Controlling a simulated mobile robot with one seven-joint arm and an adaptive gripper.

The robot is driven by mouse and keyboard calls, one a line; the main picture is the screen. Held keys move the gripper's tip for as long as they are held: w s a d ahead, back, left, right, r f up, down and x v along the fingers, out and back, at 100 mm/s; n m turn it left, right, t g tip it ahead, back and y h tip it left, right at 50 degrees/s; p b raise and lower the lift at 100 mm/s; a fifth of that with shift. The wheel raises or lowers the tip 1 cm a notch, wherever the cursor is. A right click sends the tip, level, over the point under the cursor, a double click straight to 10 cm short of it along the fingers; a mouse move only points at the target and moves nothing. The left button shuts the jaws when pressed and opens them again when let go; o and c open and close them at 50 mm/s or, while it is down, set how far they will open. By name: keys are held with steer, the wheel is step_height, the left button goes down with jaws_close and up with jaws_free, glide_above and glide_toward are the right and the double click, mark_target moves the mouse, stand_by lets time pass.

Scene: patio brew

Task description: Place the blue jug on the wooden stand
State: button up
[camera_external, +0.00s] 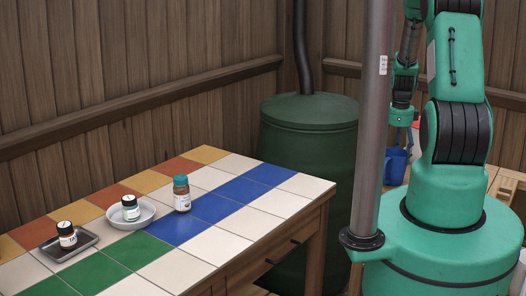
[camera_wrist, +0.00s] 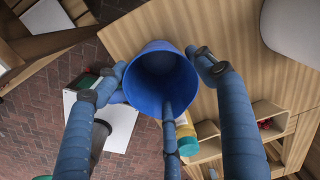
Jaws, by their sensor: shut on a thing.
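The blue jug (camera_wrist: 160,78) is between the blue fingers of my gripper (camera_wrist: 162,68) in the wrist view, with its round open mouth toward the camera. My gripper is shut on it. In the external view the blue jug (camera_external: 396,167) shows below my wrist, partly hidden by my arm and a grey post. A pale wooden surface (camera_wrist: 225,30) lies behind the jug in the wrist view. I cannot tell for sure whether this is the wooden stand, or whether the jug touches it.
A green barrel (camera_external: 300,150) stands behind. The grey post (camera_external: 372,120) stands beside my arm. Wooden shelving (camera_wrist: 270,115) shows lower right.

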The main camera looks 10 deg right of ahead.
stand_by(0.3)
steer(key=o, duration=1.5)
steer(key=shift+f, duration=0.1)
steer(key=r, duration=0.4)
steer(key=r+p, duration=0.1)
steer(key=r, duration=0.7)
steer(key=shift+s+a+r+p, duration=0.15)
steer(key=shift+s+p, duration=0.2)
steer(key=shift+p, duration=0.05)
